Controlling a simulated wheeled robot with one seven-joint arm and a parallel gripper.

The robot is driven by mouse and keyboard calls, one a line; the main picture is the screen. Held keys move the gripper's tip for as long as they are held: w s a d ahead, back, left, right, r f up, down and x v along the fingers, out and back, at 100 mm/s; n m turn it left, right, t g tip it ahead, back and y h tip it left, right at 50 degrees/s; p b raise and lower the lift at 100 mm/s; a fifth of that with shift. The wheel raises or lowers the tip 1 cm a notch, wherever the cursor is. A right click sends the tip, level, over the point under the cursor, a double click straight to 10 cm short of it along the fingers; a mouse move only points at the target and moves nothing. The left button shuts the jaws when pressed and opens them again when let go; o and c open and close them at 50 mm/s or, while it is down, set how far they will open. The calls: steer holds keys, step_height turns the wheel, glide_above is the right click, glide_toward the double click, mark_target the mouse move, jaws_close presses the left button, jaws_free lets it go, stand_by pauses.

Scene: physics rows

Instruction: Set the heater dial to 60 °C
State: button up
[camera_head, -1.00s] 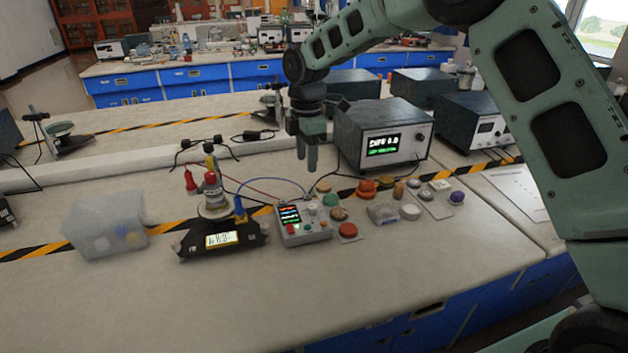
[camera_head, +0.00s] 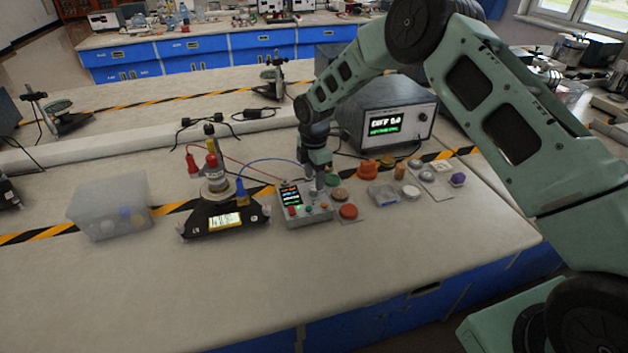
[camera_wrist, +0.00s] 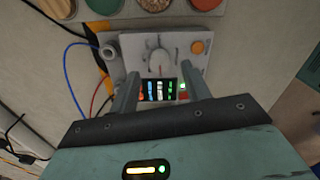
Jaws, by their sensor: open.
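The heater control box (camera_head: 311,212) is a light grey box with a lit screen (camera_head: 290,197) on the bench, right of the black scale-like device. The dial is mostly hidden by the gripper in the head view. The scale text is too small to read.
The black device (camera_head: 222,220) with red and blue plugs stands left, its wires running to the box. A translucent bin (camera_head: 108,208) is farther left. A dark instrument (camera_head: 385,115) stands behind. The front bench is clear.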

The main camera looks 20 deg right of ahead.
mark_target(314, 188)
steer(key=shift+f, duration=1.6)
steer(key=c, duration=1)
